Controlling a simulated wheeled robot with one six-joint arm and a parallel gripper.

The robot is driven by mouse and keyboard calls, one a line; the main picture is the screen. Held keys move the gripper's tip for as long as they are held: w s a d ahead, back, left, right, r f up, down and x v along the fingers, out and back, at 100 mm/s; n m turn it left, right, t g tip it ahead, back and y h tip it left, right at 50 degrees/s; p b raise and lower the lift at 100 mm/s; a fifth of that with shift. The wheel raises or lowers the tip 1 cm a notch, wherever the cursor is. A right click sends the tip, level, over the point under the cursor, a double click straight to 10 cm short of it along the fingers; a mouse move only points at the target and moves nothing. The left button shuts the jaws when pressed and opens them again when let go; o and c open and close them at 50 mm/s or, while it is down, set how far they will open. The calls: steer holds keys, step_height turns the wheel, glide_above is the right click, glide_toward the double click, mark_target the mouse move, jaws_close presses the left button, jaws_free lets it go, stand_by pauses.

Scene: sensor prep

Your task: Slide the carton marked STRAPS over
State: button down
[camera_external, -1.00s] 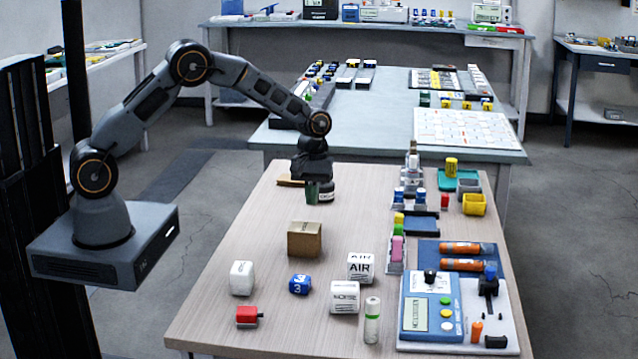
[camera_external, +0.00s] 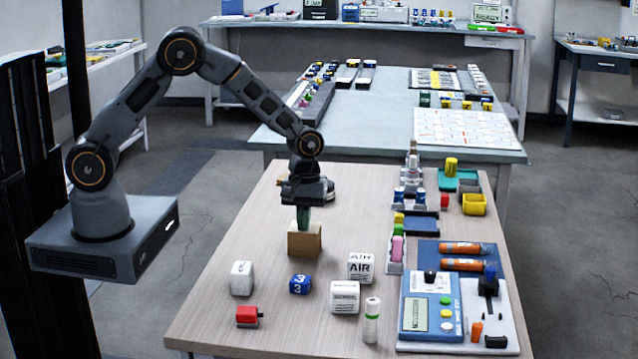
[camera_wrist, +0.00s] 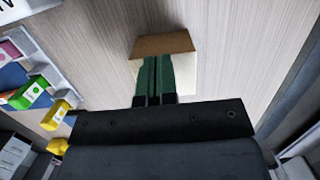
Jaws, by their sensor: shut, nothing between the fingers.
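A small brown carton (camera_external: 305,243) stands on the wooden table, left of its middle. No lettering can be read on it, so I cannot confirm the STRAPS mark. My gripper (camera_external: 303,224) points down with its green fingers together and empty, at the carton's far upper edge. In the wrist view the fingers (camera_wrist: 155,65) overlap the carton (camera_wrist: 165,43), covering part of its pale face. I cannot tell whether they touch it.
A white cube (camera_external: 242,278), a blue numbered cube (camera_external: 300,284), a red block (camera_external: 247,316), an AIR box (camera_external: 361,268) and another white box (camera_external: 345,297) stand nearer the camera. A blue meter (camera_external: 425,305) is at right. Bare table lies left of the carton.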

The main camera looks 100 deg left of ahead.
mark_target(323, 177)
steer(key=shift+s+f, duration=0.25)
steer(key=shift+f, duration=0.25)
steer(key=shift+a, duration=0.1)
steer(key=a+b, duration=0.1)
steer(key=a, duration=1.9)
steer(key=shift+a, duration=0.1)
steer(key=shift+a+r+p, duration=0.15)
steer(key=shift+r+p, duration=0.35)
steer(key=shift+r, duration=0.2)
steer(key=a+b, duration=0.1)
steer(key=a, duration=0.8)
steer(key=shift+w, duration=0.2)
steer(key=shift+a+r+p, duration=0.3)
steer(key=shift+a+p, duration=0.25)
steer(key=shift+a, duration=0.1)
steer(key=shift+a+f+p, duration=0.1)
steer(key=shift+a+p, duration=0.5)
steer(key=shift+p, duration=0.25)
